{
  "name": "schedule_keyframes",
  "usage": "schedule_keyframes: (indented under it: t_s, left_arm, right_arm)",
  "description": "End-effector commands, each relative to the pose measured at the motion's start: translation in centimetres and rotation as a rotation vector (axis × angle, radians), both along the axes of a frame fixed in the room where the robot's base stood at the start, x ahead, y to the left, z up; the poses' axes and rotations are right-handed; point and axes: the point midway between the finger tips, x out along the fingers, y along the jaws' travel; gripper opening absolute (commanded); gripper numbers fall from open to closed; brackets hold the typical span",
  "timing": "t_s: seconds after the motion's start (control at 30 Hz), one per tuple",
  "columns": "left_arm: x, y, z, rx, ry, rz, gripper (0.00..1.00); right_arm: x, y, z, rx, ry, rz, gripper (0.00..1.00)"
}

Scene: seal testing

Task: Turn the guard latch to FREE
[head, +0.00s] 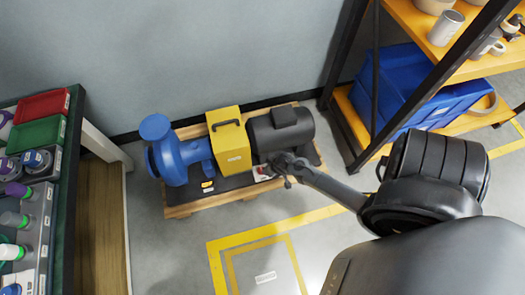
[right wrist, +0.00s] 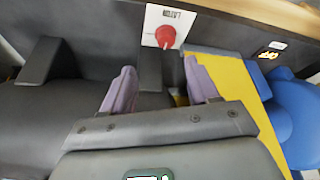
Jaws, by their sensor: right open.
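The guard latch is a red knob (right wrist: 166,37) on a white plate (right wrist: 180,17) with partly legible lettering. It sits at the top middle of the right wrist view. In the head view the plate (head: 263,172) shows small at the pump base's front, partly beside my gripper. My right gripper (right wrist: 160,82) is open, its two purple fingers apart, with the knob beyond the fingertips and not between them. In the head view my right gripper (head: 286,168) is in front of the black motor (head: 280,132). The knob's setting cannot be read. My left gripper is not in view.
The yellow guard (head: 229,141) stands between the motor and the blue pump (head: 168,152), on a wooden pallet (head: 186,209). A shelf with a blue bin (head: 415,92) is right; a bench (head: 45,215) with parts is left.

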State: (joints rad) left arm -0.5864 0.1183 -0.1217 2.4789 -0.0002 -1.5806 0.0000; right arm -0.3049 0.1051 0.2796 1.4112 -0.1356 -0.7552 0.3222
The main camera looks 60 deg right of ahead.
Motion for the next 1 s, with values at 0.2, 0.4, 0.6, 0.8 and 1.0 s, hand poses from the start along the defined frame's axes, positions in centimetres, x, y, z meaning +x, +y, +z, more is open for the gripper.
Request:
schedule_keyframes:
  t_s: [0.2,0.4,0.6,0.8,1.0]
  left_arm:
    - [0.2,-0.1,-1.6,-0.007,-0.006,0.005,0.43]
    - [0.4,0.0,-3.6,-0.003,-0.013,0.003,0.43]
    - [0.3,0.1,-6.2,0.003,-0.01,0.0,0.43]
    - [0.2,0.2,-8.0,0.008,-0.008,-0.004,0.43]
    - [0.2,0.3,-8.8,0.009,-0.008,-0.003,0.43]
  right_arm:
    - [0.7,-0.1,-1.8,0.0,-0.007,0.001,0.6]
    - [1.6,-0.5,-4.5,0.0,-0.005,0.001,0.6]
    - [2.8,-1.0,-7.4,-0.001,-0.006,0.002,0.6]
    - [3.6,-1.4,-9.5,0.0,-0.006,0.002,0.6]
    - [4.0,-1.6,-10.5,-0.001,-0.005,0.002,0.6]
